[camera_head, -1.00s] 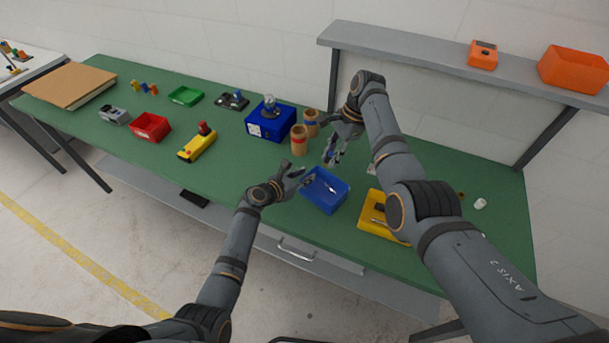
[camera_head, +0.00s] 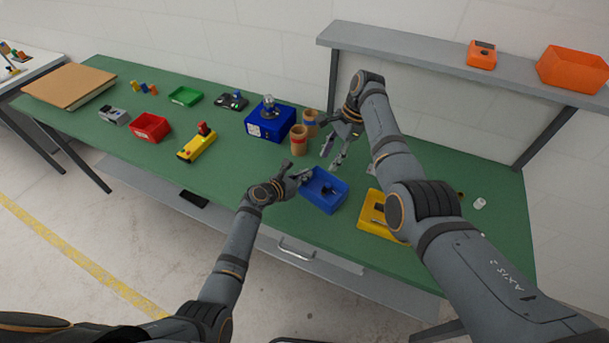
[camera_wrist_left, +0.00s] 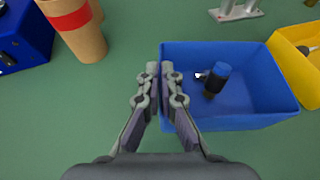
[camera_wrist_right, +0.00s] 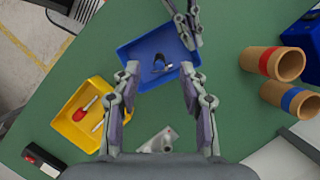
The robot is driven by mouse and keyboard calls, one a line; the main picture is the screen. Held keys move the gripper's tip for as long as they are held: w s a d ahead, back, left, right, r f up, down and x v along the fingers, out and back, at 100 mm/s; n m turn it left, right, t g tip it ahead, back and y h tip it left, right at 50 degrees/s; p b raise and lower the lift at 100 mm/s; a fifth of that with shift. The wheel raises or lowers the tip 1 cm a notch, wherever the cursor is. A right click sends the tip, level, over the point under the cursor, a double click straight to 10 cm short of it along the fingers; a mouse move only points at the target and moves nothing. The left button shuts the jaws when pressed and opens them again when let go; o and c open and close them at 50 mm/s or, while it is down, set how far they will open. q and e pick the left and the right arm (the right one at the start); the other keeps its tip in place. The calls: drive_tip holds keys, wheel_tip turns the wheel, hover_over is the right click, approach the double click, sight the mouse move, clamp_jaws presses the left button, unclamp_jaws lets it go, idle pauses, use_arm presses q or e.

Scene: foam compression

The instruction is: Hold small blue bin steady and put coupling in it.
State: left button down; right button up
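The small blue bin (camera_head: 336,206) stands on the green table and also shows in the left wrist view (camera_wrist_left: 262,112). A dark piece with a blue end (camera_wrist_left: 217,80) stands or leans inside it, with a small silver bit beside it. I cannot tell for sure whether this piece is the coupling. My left gripper (camera_head: 303,176) is at the bin's left wall, its fingers close together with the wall seemingly between them in the left wrist view (camera_wrist_left: 160,68). My right gripper (camera_head: 332,158) hangs above the bin's far side, fingers wide apart and empty in the right wrist view (camera_wrist_right: 159,70).
A yellow bin (camera_head: 368,220) with tools stands right of the blue bin. A light grey metal part (camera_wrist_right: 158,140) lies behind it. Two cardboard tubes (camera_head: 299,142) and a blue box (camera_head: 262,127) stand at the back. The shelf (camera_head: 420,56) overhangs the back right.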

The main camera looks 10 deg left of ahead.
drive_tip(key=v, duration=1.2)
use_arm(q)
drive_tip(key=c, duration=1.4)
unclamp_jaws()
drive_tip(key=shift+c, duration=0.2)
drive_tip(key=shift+s, duration=0.1)
drive_tip(key=v, duration=1.2)
use_arm(e)
drive_tip(key=shift+w, duration=0.1)
